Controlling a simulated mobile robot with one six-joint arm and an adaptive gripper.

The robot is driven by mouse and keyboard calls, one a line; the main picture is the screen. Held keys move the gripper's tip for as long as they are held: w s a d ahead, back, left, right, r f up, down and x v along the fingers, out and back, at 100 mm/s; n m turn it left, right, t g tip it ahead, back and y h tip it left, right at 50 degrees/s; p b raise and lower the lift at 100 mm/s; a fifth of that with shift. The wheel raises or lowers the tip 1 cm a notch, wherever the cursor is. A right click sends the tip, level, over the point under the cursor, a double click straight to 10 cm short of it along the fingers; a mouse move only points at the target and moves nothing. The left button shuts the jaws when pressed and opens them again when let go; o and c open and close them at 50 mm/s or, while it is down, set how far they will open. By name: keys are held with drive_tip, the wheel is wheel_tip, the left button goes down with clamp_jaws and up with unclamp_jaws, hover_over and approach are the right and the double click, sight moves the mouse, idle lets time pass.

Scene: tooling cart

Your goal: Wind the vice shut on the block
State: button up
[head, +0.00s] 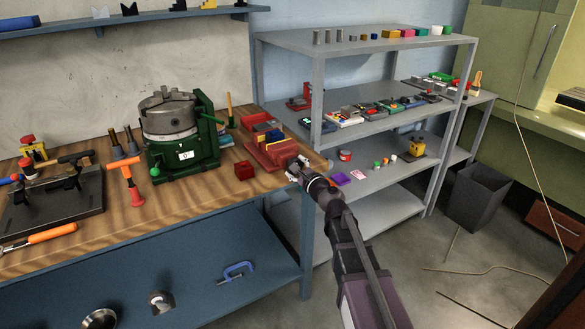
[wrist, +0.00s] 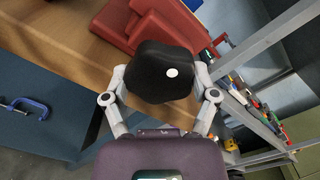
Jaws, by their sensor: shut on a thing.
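The red vice (head: 266,155) sits at the right end of the wooden bench, and its red body (wrist: 122,28) also fills the top of the wrist view. Its black lobed knob (wrist: 160,72) with a white dot faces the wrist camera. My gripper (wrist: 159,84) is shut on this knob, one finger at each side. In the head view, my gripper (head: 298,167) is at the vice's near right end and mostly covers the knob. Blue and yellow pieces (head: 266,135) show at the vice's top; I cannot tell the block or the jaw gap clearly.
A green rotary table (head: 183,160) stands further left. A grey shelf rack (head: 365,48) with small parts stands close on the right. A blue clamp (head: 238,271) lies on the lower shelf.

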drive_tip(key=shift+s+d+f+m, duration=0.15)
drive_tip(key=shift+s+m, duration=0.25)
drive_tip(key=shift+m, duration=0.2)
drive_tip(key=o, duration=1)
drive_tip(key=shift+f, duration=0.1)
drive_tip(key=shift+w, duration=0.2)
drive_tip(key=shift+r, duration=0.2)
